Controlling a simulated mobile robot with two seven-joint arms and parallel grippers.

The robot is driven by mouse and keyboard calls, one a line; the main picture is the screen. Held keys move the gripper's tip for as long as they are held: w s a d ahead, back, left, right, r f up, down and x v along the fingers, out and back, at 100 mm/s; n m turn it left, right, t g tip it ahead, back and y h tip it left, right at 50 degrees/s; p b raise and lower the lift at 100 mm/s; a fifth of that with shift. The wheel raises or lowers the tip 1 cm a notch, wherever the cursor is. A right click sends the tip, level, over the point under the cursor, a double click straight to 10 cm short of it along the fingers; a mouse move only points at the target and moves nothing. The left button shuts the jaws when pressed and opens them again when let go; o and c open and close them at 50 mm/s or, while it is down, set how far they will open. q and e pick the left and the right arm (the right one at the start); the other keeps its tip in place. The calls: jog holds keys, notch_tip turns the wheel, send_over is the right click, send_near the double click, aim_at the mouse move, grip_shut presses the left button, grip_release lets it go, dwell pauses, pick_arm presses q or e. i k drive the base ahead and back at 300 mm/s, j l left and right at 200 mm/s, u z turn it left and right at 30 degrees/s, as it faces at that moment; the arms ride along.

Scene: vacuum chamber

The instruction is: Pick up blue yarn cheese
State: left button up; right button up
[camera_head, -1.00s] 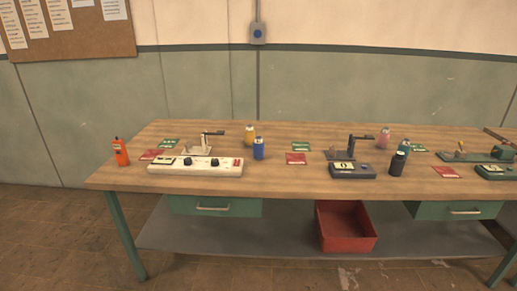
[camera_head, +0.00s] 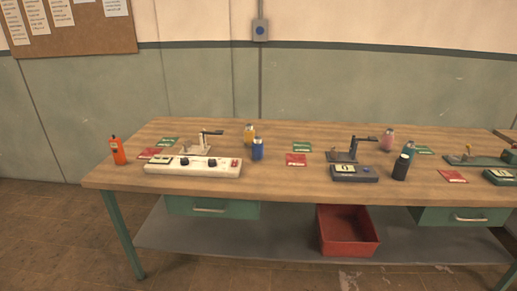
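A blue cylinder with a pale top (camera_head: 257,149), which may be the blue yarn cheese, stands upright on the wooden workbench (camera_head: 270,174), just right of a white device. A yellow one (camera_head: 249,133) stands close behind it. Neither of my grippers shows in the head view.
A white control box (camera_head: 193,166) and a dark device (camera_head: 354,173) sit near the front edge. An orange bottle (camera_head: 118,150) stands at the left end. A black cylinder (camera_head: 401,167) and pink one (camera_head: 388,140) stand right. A red bin (camera_head: 347,231) is below.

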aim_at(257, 144)
jog(key=i+l+u, duration=0.1)
jog(key=l, duration=0.25)
jog(key=i+l, duration=0.3)
jog(key=i+l+u, duration=0.15)
jog(key=l, duration=0.25)
jog(key=i+l+u, duration=0.1)
jog(key=i+l, duration=0.15)
jog(key=i+l+u, duration=0.1)
jog(key=l, duration=0.4)
jog(key=i+l, duration=0.25)
jog(key=l, duration=0.15)
jog(key=i+l+u, duration=0.15)
jog(key=l, duration=0.25)
